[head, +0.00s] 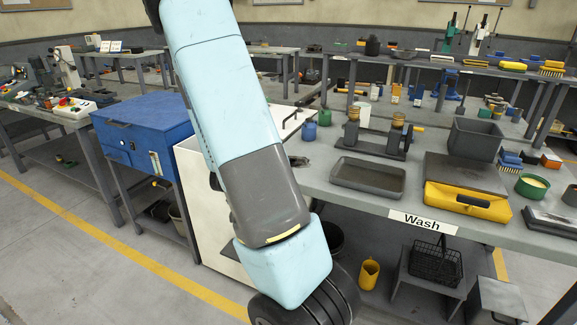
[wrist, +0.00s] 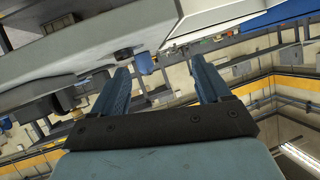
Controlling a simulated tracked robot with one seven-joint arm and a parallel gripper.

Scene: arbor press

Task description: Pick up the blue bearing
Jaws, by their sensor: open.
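In the head view a small blue cylindrical piece (head: 310,131) stands on the grey bench near its left end. It may be the blue bearing, but it is too small to be sure. In the wrist view, which looks upside down, a small blue piece (wrist: 144,63) shows beyond and between the fingers, left of their middle. My gripper (wrist: 160,64) is open, with nothing between its two blue fingers. In the head view my arm crosses the middle, and the gripper cannot be made out there.
A green pot (head: 324,117) is close to the blue piece. A blue cabinet (head: 143,128) stands to the left.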

